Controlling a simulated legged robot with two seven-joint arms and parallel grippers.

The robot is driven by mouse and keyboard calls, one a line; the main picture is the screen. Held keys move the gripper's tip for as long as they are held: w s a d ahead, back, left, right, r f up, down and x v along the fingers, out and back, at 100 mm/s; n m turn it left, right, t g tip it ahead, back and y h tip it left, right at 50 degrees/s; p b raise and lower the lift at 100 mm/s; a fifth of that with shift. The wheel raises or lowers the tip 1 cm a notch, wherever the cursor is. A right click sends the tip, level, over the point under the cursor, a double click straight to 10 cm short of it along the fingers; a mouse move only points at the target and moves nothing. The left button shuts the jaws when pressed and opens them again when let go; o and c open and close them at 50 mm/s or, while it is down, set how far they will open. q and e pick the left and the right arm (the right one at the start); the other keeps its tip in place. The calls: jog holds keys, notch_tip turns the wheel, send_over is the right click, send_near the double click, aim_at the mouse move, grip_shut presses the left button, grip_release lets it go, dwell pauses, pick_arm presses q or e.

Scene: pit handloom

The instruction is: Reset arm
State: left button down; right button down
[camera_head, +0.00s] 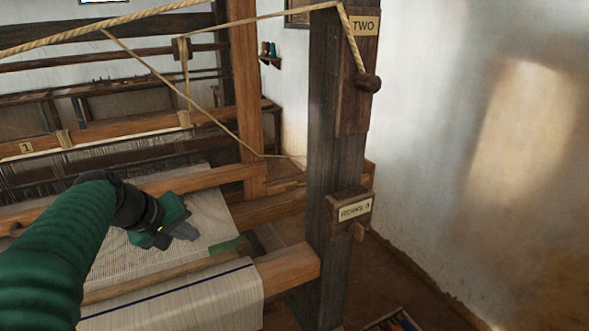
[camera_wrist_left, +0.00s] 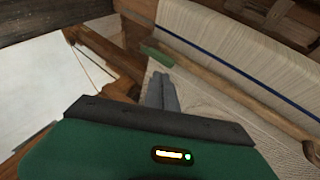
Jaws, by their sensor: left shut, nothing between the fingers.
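My left arm comes in from the left in the head view, with a green sleeve. Its gripper (camera_head: 181,232) is above the pale woven cloth (camera_head: 212,214) of the loom. In the left wrist view the grey fingers of the gripper (camera_wrist_left: 164,92) are together with nothing between them. The cloth lies beyond them, and a rolled cloth with a dark blue stripe (camera_wrist_left: 240,62) is farther off. The same cloth roll (camera_head: 190,301) shows at the front in the head view. My right gripper is in neither view.
A dark upright post (camera_head: 335,150) stands right of the arm, with a "TWO" plate (camera_head: 364,26), a rope on a peg (camera_head: 368,83) and a lower labelled block (camera_head: 351,212). Ropes cross the loom frame. A wooden beam (camera_head: 287,266) meets the post.

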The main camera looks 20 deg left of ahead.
pick_arm(q)
jog(key=s+d+f+m+g, duration=0.1)
jog(key=d+f+m+g, duration=0.15)
jog(key=d+f, duration=0.6)
jog(key=s+d+f+m+g, duration=0.15)
jog(key=d+f+m, duration=0.25)
jog(key=d+f, duration=0.5)
jog(key=s+d+f+m+g, duration=0.1)
jog(key=s+d+f+m, duration=0.3)
jog(key=s+d+f, duration=0.3)
notch_tip(320, 180, down, 2)
jog(key=shift+s+f+m, duration=0.2)
jog(key=shift+s+m, duration=0.1)
jog(key=shift+m, duration=0.05)
jog(key=shift+d, duration=0.1)
